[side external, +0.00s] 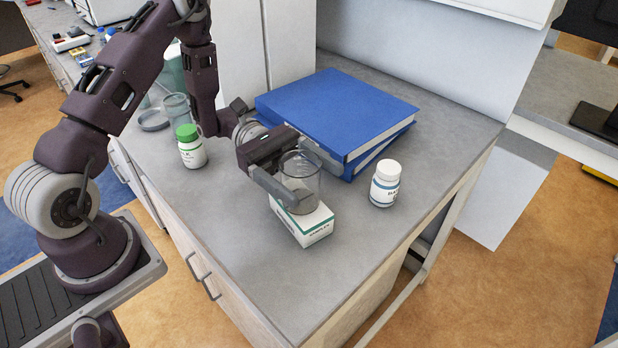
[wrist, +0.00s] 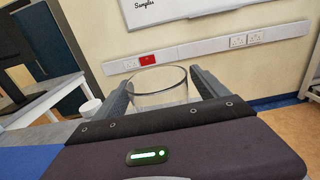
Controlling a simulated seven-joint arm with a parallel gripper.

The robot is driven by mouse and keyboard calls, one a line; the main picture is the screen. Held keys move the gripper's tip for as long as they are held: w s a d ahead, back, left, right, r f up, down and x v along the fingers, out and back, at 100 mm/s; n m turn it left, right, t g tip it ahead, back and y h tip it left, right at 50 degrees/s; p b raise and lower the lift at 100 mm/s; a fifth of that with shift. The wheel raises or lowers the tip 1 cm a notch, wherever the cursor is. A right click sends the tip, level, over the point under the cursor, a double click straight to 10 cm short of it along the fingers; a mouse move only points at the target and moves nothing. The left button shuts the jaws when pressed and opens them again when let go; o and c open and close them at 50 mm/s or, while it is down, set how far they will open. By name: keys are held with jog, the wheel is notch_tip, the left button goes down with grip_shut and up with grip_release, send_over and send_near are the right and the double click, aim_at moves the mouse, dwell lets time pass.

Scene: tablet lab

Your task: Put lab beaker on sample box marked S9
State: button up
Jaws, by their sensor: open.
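The lab beaker (side external: 301,180) is clear glass and stands upright on the sample box (side external: 304,226), a white carton with a green edge. The S9 mark cannot be read at this size. My gripper (side external: 297,175) is open, with one finger on each side of the beaker. The beaker also shows between the fingers in the wrist view (wrist: 160,88). Whether the fingers touch the glass cannot be told. The box is not seen in the wrist view.
Blue binders (side external: 335,112) lie stacked behind my gripper. A white bottle (side external: 385,184) stands to the right of the box, and a green-capped bottle (side external: 190,147) to the left. Another glass vessel (side external: 177,108) and a round dish (side external: 153,119) are farther left. The front right bench top (side external: 400,225) is clear.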

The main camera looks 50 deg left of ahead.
jog(key=a, duration=1.2)
jog(key=shift+d, duration=0.1)
jog(key=s+d+r+m+g+y, duration=0.4)
jog(key=s+d+r+m+y, duration=0.2)
jog(key=s+r+m+y, duration=0.35)
jog(key=s+a+r+m+t+y, duration=0.2)
jog(key=s+r+m+t+y, duration=0.1)
jog(key=s+m+t+y, duration=0.4)
jog(key=m+t+y, duration=0.1)
jog(key=t, duration=0.1)
jog(key=shift+s+a+r+t, duration=0.25)
jog(key=shift+s+a+t, duration=0.05)
jog(key=shift+s+a, duration=0.1)
